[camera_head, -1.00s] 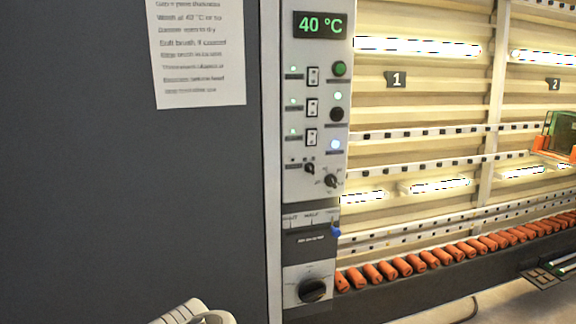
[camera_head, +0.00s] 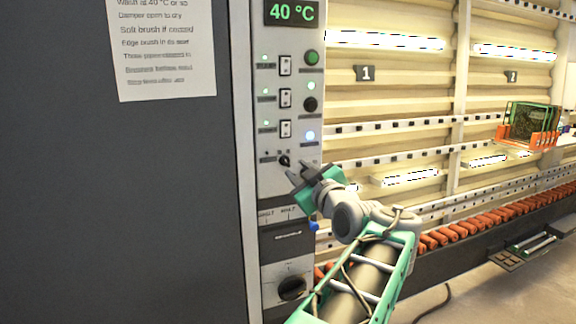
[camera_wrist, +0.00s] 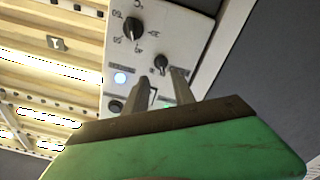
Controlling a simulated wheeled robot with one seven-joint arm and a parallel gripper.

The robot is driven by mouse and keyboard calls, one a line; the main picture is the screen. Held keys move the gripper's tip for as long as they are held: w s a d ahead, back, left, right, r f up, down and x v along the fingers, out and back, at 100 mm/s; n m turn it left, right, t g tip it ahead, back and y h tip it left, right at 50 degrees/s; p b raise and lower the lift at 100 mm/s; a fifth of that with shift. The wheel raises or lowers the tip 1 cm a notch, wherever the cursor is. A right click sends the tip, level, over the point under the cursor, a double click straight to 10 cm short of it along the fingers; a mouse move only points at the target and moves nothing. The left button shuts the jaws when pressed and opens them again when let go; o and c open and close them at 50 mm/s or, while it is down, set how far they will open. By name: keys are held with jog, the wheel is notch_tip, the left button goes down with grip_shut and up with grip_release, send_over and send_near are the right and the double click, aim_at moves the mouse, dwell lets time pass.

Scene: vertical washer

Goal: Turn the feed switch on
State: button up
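The control panel (camera_head: 245,130) shows three rocker switches, including the lowest one (camera_head: 285,129), each with a lit green lamp. Below them is a small black rotary switch (camera_head: 285,160), also in the wrist view (camera_wrist: 162,64), with a dark lamp (camera_head: 266,153) up and left of it in the head view. Labels are too small to read, so I cannot tell which is the feed switch. My gripper (camera_head: 299,170) is in front of the panel, just below and right of the small rotary switch. In the wrist view its fingers (camera_wrist: 170,78) are apart and empty, pointing towards that switch; contact is unclear.
A larger dial (camera_wrist: 133,27) sits beside the small switch. Push buttons (camera_head: 310,104) line the panel's right side. A display (camera_head: 291,12) reads 40 °C. A lower black knob (camera_head: 291,288) is below. Orange rollers (camera_head: 490,218) run along the washer, right of the panel.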

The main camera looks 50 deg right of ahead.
aim_at(287, 162)
jog(key=p+x, duration=0.2)
jog(key=x, duration=0.4)
jog(key=shift+w, duration=0.2)
jog(key=shift+w+d, duration=0.25)
jog(key=shift+w, duration=0.1)
jog(key=shift+f, duration=0.1)
grip_shut()
